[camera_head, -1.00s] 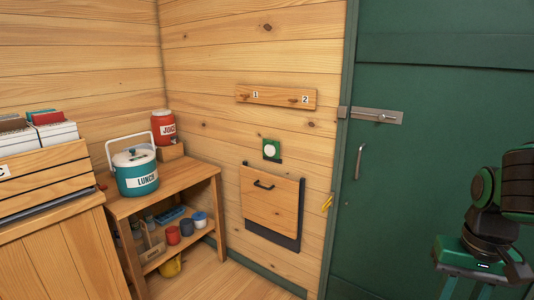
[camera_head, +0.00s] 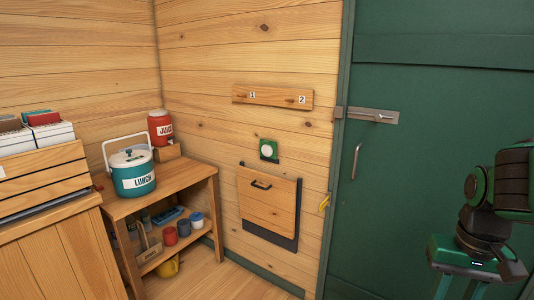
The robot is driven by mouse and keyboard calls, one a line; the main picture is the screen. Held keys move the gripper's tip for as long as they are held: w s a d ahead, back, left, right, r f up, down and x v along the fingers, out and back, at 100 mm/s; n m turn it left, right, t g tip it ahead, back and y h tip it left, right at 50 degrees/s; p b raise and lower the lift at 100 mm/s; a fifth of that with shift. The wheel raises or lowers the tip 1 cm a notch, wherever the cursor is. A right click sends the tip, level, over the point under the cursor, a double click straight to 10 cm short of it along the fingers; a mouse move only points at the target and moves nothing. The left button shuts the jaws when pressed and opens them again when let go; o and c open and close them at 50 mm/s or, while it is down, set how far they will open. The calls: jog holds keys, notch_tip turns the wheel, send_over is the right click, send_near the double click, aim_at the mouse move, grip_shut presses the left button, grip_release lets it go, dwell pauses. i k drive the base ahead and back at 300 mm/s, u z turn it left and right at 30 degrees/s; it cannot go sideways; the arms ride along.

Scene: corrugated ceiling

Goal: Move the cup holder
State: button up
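A small wooden holder (camera_head: 149,254) with an upright handle stands on the lower shelf of the wooden side table, at lower left; I take it for the cup holder. It is small and partly hidden by the table's front leg. A red cup (camera_head: 170,236), a dark cup (camera_head: 184,228) and a blue-and-white cup (camera_head: 197,220) stand in a row to its right, apart from it. My gripper (camera_head: 463,292) is at the lower right, in front of the green door, far from the shelf. Its fingers point down and stand apart with nothing seen between them; the tips are cut off.
The side table (camera_head: 190,175) carries a teal lunch cooler (camera_head: 133,175) and a red juice jug (camera_head: 161,128). A yellow object (camera_head: 170,266) lies under the shelf. A wooden cabinet (camera_head: 60,250) stands close on the left. A wall flap (camera_head: 266,200) and the green door (camera_head: 430,130) are to the right.

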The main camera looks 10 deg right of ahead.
aim_at(268, 149)
jog(key=z, duration=1.9)
jog(key=k, duration=0.7)
jog(key=u, duration=2.15)
jog(key=i, duration=1)
